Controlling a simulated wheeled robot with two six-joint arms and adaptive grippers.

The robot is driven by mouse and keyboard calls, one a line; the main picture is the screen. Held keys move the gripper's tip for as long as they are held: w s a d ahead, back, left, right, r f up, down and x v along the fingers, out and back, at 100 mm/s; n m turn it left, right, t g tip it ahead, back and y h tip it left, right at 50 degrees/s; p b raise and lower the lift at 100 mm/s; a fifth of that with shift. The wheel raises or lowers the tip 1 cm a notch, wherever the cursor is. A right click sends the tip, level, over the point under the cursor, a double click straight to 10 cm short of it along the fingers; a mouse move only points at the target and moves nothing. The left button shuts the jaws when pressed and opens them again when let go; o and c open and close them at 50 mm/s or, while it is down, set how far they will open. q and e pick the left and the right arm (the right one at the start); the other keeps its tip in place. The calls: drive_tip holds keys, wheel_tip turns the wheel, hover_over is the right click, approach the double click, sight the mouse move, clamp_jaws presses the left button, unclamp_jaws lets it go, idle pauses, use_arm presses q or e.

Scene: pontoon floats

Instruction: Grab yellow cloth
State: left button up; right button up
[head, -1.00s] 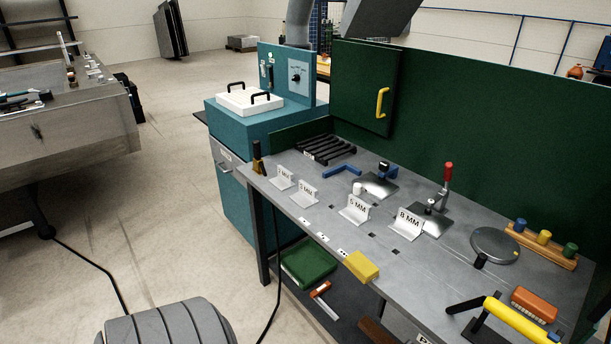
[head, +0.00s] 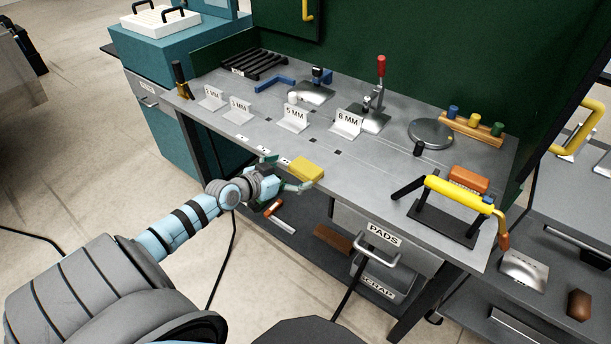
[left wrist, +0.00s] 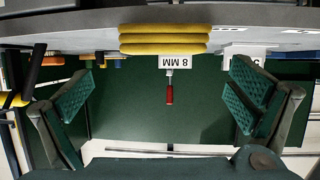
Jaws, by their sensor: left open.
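The yellow cloth (head: 307,168) is a folded block on the front edge of the grey workbench (head: 370,185). In the left wrist view the cloth (left wrist: 165,39) shows as stacked yellow folds, upside down, at the top middle between the fingers. My left gripper (head: 284,174) is open at the bench's front edge, just left of and in front of the cloth. In the left wrist view its two green-padded fingers (left wrist: 165,105) stand wide apart with nothing between the pads. I cannot tell the exact gap to the cloth. My right gripper is not in view.
Labelled stands, such as the 8 MM stand (head: 346,124), stand behind the cloth. A red-handled clamp (head: 380,80), a round grey disc (head: 431,133) and a yellow-handled tool (head: 459,195) occupy the bench. A PADS drawer (head: 384,237) is below the top. The bench around the cloth is clear.

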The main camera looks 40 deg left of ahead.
sight(303, 168)
use_arm(q)
drive_tip(key=b+x, duration=0.1)
drive_tip(key=x, duration=0.1)
drive_tip(key=b+x, duration=0.1)
drive_tip(key=x, duration=0.2)
drive_tip(key=shift+w+a+f, duration=0.1)
drive_tip(key=shift+a+f, duration=0.05)
drive_tip(key=shift+f, duration=0.2)
drive_tip(key=shift+w, duration=0.25)
drive_tip(key=shift+c, duration=0.2)
drive_tip(key=c, duration=0.9)
drive_tip(key=shift+c, duration=0.2)
